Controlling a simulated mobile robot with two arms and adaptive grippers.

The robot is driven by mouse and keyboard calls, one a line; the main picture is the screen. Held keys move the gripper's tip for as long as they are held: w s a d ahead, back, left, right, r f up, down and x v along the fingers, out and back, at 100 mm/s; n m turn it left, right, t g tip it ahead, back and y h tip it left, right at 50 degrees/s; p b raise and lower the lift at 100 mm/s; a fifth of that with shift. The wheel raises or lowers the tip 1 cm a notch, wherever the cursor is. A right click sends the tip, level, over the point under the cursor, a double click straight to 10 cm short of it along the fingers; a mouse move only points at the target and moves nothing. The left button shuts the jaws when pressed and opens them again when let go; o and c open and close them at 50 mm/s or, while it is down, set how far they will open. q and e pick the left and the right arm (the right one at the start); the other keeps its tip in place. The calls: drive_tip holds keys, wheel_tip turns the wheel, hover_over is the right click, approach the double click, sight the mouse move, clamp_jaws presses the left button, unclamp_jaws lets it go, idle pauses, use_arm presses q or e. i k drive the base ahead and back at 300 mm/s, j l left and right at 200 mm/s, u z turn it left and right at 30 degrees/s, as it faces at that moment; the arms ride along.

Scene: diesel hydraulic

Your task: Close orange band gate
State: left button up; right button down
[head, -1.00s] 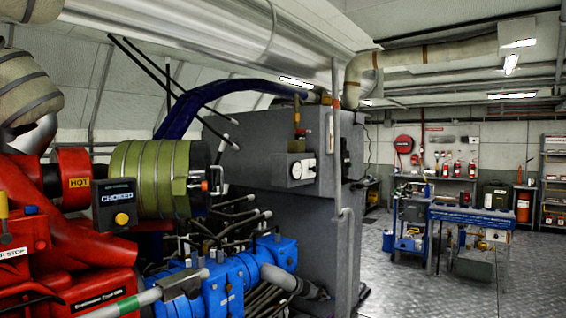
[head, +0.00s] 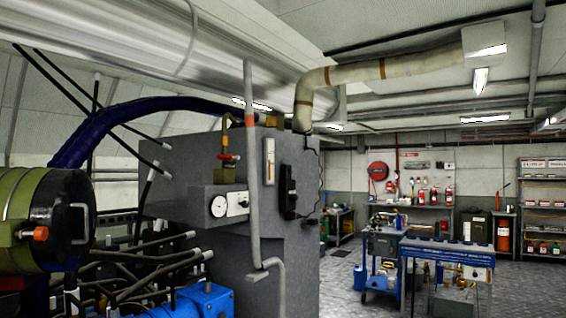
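No gripper of mine shows in the head view. A small brass valve with a red handle (head: 228,157) stands on top of a gauge box (head: 215,203) on the grey cabinet (head: 185,170). A thin grey vertical pipe (head: 253,185) runs just right of it.
A black-ended green cylinder (head: 70,222) with an orange knob (head: 40,233) is at the left. Dark hoses and blue machine parts (head: 195,300) lie below. A blue workbench (head: 445,250) and a cart (head: 382,250) stand on the right. Patterned floor between the cabinet and cart looks clear.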

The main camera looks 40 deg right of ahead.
sight(249, 122)
drive_tip(key=i+l, duration=0.1)
drive_tip(key=l, duration=0.6)
drive_tip(key=i+l, duration=0.1)
drive_tip(key=l, duration=0.65)
drive_tip(key=i+l, duration=0.1)
drive_tip(key=l, duration=0.6)
drive_tip(key=i+l+u, duration=0.1)
drive_tip(key=l, duration=0.65)
